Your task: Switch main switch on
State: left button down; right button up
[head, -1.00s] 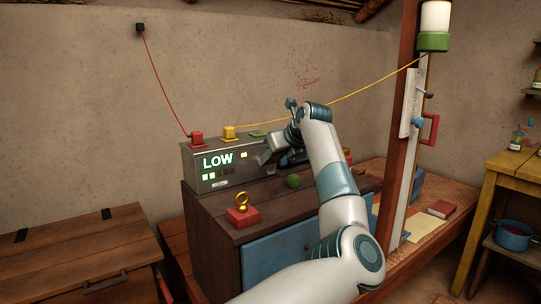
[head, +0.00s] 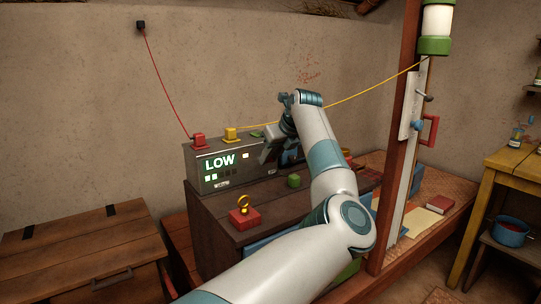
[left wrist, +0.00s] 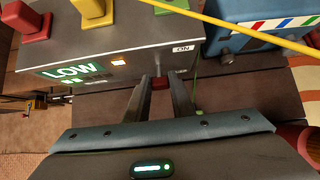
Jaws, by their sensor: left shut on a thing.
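A grey metal box (head: 205,183) with a lit green LOW display (head: 219,161) stands on a dark wooden cabinet. In the left wrist view, the box (left wrist: 130,50) has an ON label (left wrist: 184,48) on its near side. A small red piece (left wrist: 160,83), which looks like the switch handle, is below that label. My left gripper (left wrist: 161,86) is shut on this red piece, one finger on each side. In the head view my left gripper (head: 268,158) is at the box's right end, and my arm hides the switch. My right gripper is out of view.
Red (head: 198,140) and yellow (head: 230,134) plugs with cables sit on the box. A green block (head: 294,181) and a red block with a yellow ring (head: 243,215) are on the cabinet. A wooden post (head: 395,150) stands at right.

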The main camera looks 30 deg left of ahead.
pick_arm(q)
jog(key=shift+r, duration=0.15)
jog(key=c, duration=1.8)
grip_release()
jog(key=v, duration=1.7)
jog(key=shift+d, duration=0.1)
